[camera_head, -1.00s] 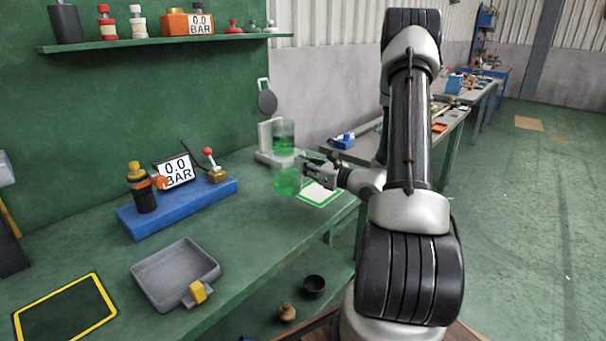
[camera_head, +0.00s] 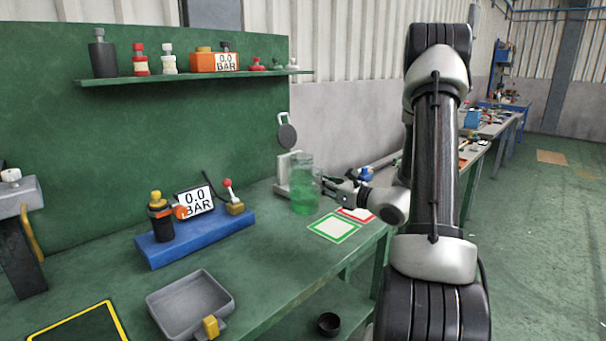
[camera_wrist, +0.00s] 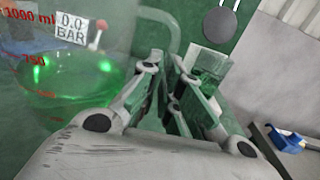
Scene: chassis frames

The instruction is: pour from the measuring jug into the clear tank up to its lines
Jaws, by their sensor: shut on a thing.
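The measuring jug (camera_head: 305,203) is clear, with green liquid in it. It looks about upright above the back of the bench. In the wrist view the jug (camera_wrist: 70,75) fills the left side, with red marks up to 1000 ml. My gripper (camera_head: 340,190) is shut on the jug's handle side, to the right of its body; it also shows in the wrist view (camera_wrist: 172,95). The clear tank (camera_wrist: 212,65) holds green liquid beyond my fingers. In the head view the jug overlaps the tank, so its level and lines cannot be made out.
A grey stand (camera_head: 283,187) with a round dark disc (camera_head: 287,136) is beside the tank. A green-framed mat (camera_head: 333,228) and a red-framed mat (camera_head: 357,214) lie at the bench's right edge. A blue base (camera_head: 195,237) with a gauge and a grey tray (camera_head: 160,316) are to the left.

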